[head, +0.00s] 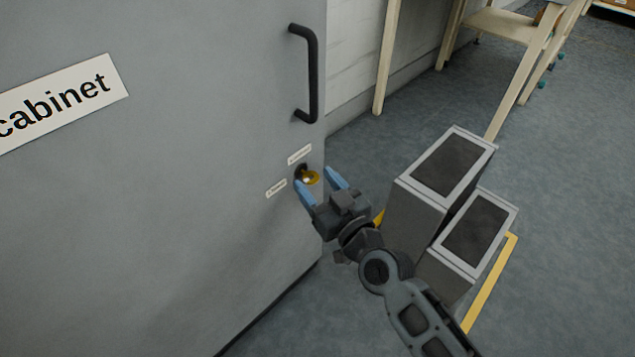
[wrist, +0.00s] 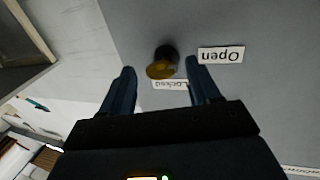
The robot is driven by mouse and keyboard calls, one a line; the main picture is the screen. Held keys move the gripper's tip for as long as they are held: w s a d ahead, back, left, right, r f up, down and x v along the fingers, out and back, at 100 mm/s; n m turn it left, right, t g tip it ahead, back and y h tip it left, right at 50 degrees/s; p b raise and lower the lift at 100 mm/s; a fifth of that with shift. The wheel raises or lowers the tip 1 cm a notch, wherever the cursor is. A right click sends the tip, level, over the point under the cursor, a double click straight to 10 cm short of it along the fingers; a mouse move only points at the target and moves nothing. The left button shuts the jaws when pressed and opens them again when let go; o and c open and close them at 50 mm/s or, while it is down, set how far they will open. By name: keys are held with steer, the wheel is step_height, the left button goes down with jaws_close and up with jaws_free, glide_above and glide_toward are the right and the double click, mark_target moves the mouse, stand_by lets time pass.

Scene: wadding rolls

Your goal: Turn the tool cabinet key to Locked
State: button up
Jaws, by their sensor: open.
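The tool cabinet (head: 180,200) is a large grey door face filling the left of the head view. A brass-coloured key (head: 312,178) sticks out of a dark round lock near the door's right edge, and also shows in the wrist view (wrist: 160,71). In the wrist view the labels read upside down: "Open" (wrist: 221,55) lies right of the lock, and "Locked" (wrist: 170,85) is just below it, partly hidden. My gripper (head: 315,178) is open, its blue fingers on either side of the key with gaps showing. I cannot tell the key's exact turn.
A black handle (head: 311,75) stands out from the door above the lock. Two grey boxes with dark tops (head: 452,165) stand on the floor right of my arm, by a yellow floor line (head: 490,282). A wooden stand (head: 500,24) is farther back. Blue-grey floor between is clear.

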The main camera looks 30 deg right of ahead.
steer(key=shift+w, duration=0.15)
steer(key=c, duration=1)
